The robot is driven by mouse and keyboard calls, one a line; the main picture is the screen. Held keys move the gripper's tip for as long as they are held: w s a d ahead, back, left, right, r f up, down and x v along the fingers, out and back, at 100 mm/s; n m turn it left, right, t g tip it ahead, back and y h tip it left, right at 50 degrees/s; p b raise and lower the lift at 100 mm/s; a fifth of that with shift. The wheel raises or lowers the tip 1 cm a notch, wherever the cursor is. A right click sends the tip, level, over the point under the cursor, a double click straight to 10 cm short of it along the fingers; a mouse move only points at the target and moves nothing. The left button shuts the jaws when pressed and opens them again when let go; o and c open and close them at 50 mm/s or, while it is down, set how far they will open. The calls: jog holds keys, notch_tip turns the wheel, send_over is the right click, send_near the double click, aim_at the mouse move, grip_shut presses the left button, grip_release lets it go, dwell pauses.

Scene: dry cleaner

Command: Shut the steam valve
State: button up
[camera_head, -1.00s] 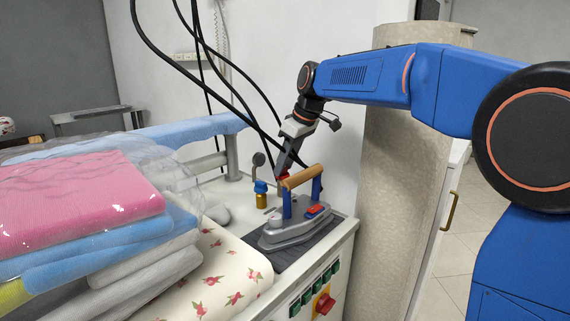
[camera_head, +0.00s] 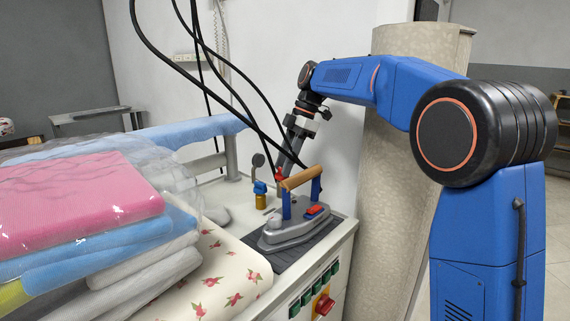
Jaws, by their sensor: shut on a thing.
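A small red handle (camera_head: 280,174), which looks like the steam valve's, stands behind the iron at the back of the worktop. The iron's wooden grip hides its lower part. My gripper (camera_head: 282,165) reaches down from above and is shut on this red handle; the fingertips are small and partly covered by dark hoses and the iron. A brass fitting with a blue top (camera_head: 260,194) stands just left of it, apart from the gripper.
A grey iron (camera_head: 295,232) with a wooden grip rests on a dark mat in front of my gripper. Black hoses (camera_head: 238,95) hang close to the arm. Bagged folded laundry (camera_head: 80,195) fills the left. Green buttons and a red knob (camera_head: 324,305) are on the front panel.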

jog(key=n, duration=0.2)
jog(key=n+g+h, duration=0.1)
jog(key=n, duration=0.2)
jog(key=shift+w+a+g, duration=0.1)
jog(key=shift+w+g, duration=0.1)
jog(key=shift+g, duration=0.1)
dwell(0.5)
jog(key=o, duration=1.1)
jog(key=v, duration=0.7)
jog(key=shift+w+r, duration=0.15)
jog(key=shift+r, duration=0.1)
